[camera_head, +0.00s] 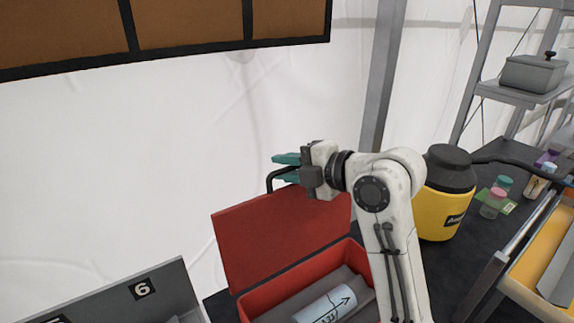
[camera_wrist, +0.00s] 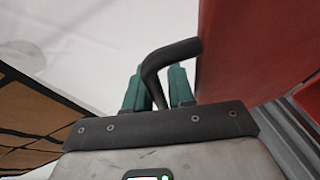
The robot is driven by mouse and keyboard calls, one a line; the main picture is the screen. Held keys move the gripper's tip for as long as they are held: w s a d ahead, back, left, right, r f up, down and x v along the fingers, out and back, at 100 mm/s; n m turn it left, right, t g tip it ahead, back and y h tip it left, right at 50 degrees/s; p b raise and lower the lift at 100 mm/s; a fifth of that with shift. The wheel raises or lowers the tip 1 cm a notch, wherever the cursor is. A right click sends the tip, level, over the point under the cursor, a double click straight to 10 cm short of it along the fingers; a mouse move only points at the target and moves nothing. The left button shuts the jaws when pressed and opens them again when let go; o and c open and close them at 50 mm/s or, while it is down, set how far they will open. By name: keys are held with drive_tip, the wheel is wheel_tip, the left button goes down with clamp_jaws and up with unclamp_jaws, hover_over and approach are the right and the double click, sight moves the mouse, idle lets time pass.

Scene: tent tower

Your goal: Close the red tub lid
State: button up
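The red tub (camera_head: 262,298) stands at the lower middle of the head view. Its red lid (camera_head: 270,238) is raised, standing up from the tub's back edge; its red face also fills the right of the wrist view (camera_wrist: 245,45). A black bar handle (camera_head: 270,181) sits at the lid's top edge, and in the wrist view the handle (camera_wrist: 172,52) bends down between my teal fingers. My gripper (camera_head: 287,167) is at the handle, one finger on each side, parted by about the bar's thickness. It looks shut on it, though the exact contact is partly hidden.
A pale cylinder (camera_head: 328,304) with an arrow lies in the open tub. A yellow and black canister (camera_head: 446,205) and small jars (camera_head: 497,198) stand to the right. White tent wall is behind the lid.

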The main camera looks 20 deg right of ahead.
clamp_jaws()
drive_tip(key=shift+s+f+b, duration=0.15)
drive_tip(key=shift+f+b, duration=0.05)
drive_tip(key=shift+b, duration=0.3)
